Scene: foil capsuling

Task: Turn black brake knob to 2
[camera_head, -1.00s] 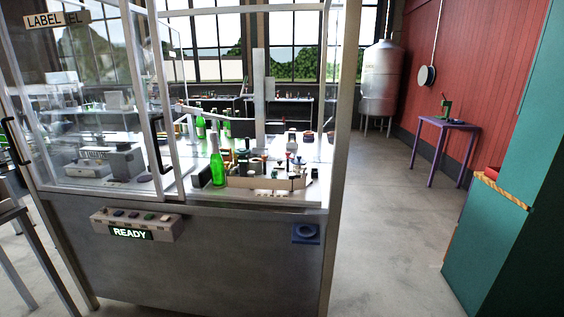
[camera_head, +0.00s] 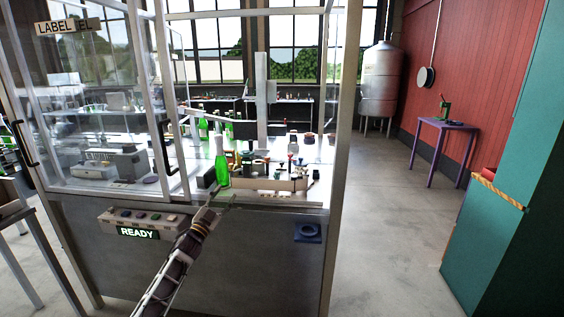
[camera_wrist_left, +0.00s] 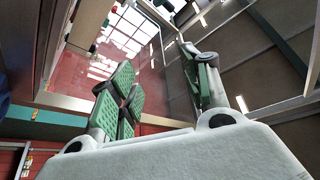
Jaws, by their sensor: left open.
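My left gripper (camera_head: 222,196) reaches up from the bottom of the head view to the machine's front edge, just below a green bottle (camera_head: 222,171). It looks small there. In the left wrist view its two green-padded fingers (camera_wrist_left: 163,88) are spread apart with nothing between them. Several small knobs or pegs with dark, red and blue tops stand on the worktop around a beige box (camera_head: 283,184). I cannot tell which of them, if any, is the black brake knob, and no number 2 is readable. My right gripper is not in view.
A button panel with a lit READY sign (camera_head: 138,233) is on the machine front, left of my left arm. A blue square plate (camera_head: 307,233) is on the front at right. A glass guard (camera_head: 90,100) and a metal post (camera_head: 341,120) frame the worktop. Floor at right is clear.

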